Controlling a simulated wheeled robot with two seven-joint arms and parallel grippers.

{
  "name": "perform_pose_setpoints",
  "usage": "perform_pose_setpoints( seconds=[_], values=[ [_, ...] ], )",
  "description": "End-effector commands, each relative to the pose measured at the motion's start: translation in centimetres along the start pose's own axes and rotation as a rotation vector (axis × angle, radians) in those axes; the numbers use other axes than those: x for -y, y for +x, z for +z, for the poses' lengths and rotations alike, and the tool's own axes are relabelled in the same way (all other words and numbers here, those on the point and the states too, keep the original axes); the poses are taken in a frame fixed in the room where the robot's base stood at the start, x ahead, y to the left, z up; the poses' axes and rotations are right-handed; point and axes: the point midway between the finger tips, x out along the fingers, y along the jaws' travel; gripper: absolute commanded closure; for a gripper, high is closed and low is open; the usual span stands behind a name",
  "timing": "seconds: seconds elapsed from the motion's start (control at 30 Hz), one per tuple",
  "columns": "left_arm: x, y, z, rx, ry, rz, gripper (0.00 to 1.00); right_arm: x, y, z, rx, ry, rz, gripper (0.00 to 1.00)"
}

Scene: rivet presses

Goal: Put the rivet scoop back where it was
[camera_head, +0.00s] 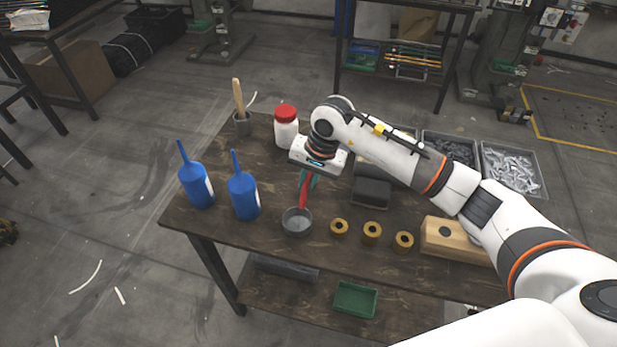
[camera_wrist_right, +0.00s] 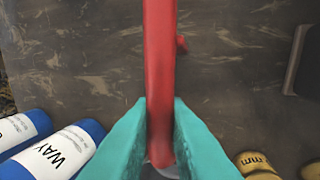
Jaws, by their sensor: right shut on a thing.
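The rivet scoop shows as a red handle (camera_head: 303,194) in the head view. My right gripper (camera_head: 310,180) is shut on this handle with its teal fingers, above the left part of the table. The handle also runs upright between the fingers in the right wrist view (camera_wrist_right: 160,75). My left gripper is not in view.
Two blue bottles (camera_head: 243,196) stand left of the dish. Several brass rings (camera_head: 372,230) and a wooden block (camera_head: 443,238) lie to its right. Grey bins (camera_head: 512,170) are at the right.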

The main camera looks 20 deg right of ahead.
Motion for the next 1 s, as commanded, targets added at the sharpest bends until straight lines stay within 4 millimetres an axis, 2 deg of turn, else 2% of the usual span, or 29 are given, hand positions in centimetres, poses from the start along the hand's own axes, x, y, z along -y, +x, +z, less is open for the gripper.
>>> perform_pose_setpoints(
  seconds=[0.1,0.13,0.23,0.27,0.53,0.67,0.77,1.0],
  values=[
    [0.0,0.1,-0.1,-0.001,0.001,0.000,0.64,0.1,0.1,0.0,-0.002,0.001,-0.004,1.00],
    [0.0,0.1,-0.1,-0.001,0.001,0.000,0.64,0.1,0.2,0.0,-0.002,0.001,-0.005,0.83],
    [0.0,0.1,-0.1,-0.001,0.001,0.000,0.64,0.1,0.2,0.0,-0.002,0.001,-0.005,0.66],
    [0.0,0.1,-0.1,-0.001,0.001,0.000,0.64,0.1,0.2,0.0,-0.002,0.002,-0.005,0.64],
    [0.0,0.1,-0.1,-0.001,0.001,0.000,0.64,0.1,0.0,0.0,-0.001,0.002,-0.004,0.64],
    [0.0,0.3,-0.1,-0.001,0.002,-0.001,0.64,0.1,-0.9,0.1,0.000,0.002,-0.003,0.64],
    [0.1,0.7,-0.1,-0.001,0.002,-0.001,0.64,0.1,-2.5,0.1,0.003,0.000,-0.002,0.64],
    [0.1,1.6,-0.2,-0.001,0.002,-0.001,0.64,0.1,-7.8,0.1,0.004,0.000,-0.001,0.64]
  ],
)
